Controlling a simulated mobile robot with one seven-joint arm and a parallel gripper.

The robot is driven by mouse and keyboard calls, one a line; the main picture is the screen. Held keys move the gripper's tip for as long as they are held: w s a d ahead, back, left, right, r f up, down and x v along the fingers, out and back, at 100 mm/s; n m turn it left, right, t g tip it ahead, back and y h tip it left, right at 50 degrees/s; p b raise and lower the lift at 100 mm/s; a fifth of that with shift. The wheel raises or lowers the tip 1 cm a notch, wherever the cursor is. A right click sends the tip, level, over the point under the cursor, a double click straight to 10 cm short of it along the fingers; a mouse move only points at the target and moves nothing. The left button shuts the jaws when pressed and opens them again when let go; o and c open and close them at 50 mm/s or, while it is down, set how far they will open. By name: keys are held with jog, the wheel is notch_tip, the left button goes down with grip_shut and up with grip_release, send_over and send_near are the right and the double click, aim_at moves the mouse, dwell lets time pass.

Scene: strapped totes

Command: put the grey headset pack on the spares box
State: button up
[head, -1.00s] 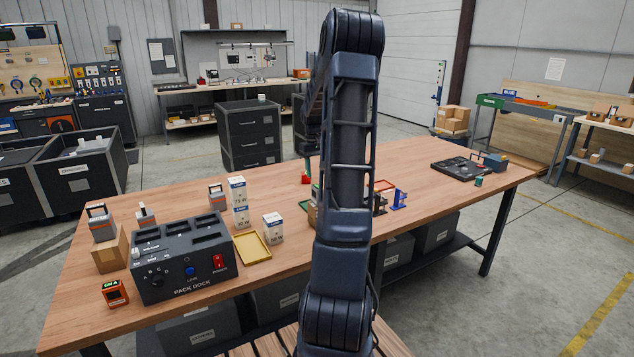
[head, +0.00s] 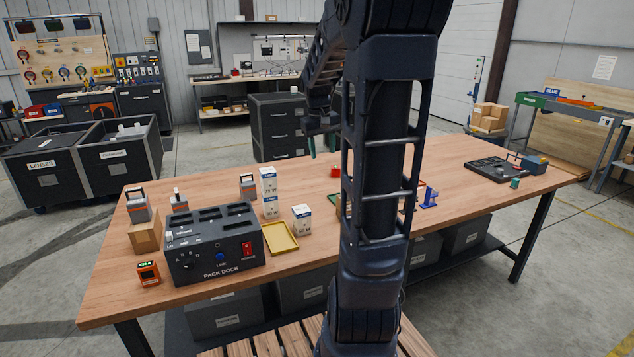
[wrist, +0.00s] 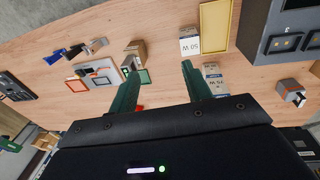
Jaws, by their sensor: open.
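I cannot tell which is the headset pack. The cardboard box may be the spares box; I read no label on it. My gripper (head: 322,143), with green fingers, is above the table's far side, right of the packs. In the wrist view its jaws (wrist: 160,70) are open and empty. One pack (wrist: 290,92) shows at the right there.
The black pack dock (head: 215,245) stands at the table's left, with an orange device (head: 148,273) left of it. A yellow tray (head: 280,238) and white cartons (head: 301,220) are right of the dock. My arm hides the table's middle. A dark tray (head: 500,170) lies at the far right.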

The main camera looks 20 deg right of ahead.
jog(key=s+a+t, duration=0.1)
jog(key=s+a, duration=0.2)
jog(key=s, duration=0.4)
jog(key=s+a+t+y, duration=0.1)
jog(key=s+a, duration=0.3)
jog(key=s, duration=0.3)
jog(key=s+a+t, duration=0.1)
jog(key=s+a, duration=0.2)
jog(key=s, duration=0.4)
jog(key=shift+a+f+t, duration=0.15)
jog(key=shift+a+t, duration=0.25)
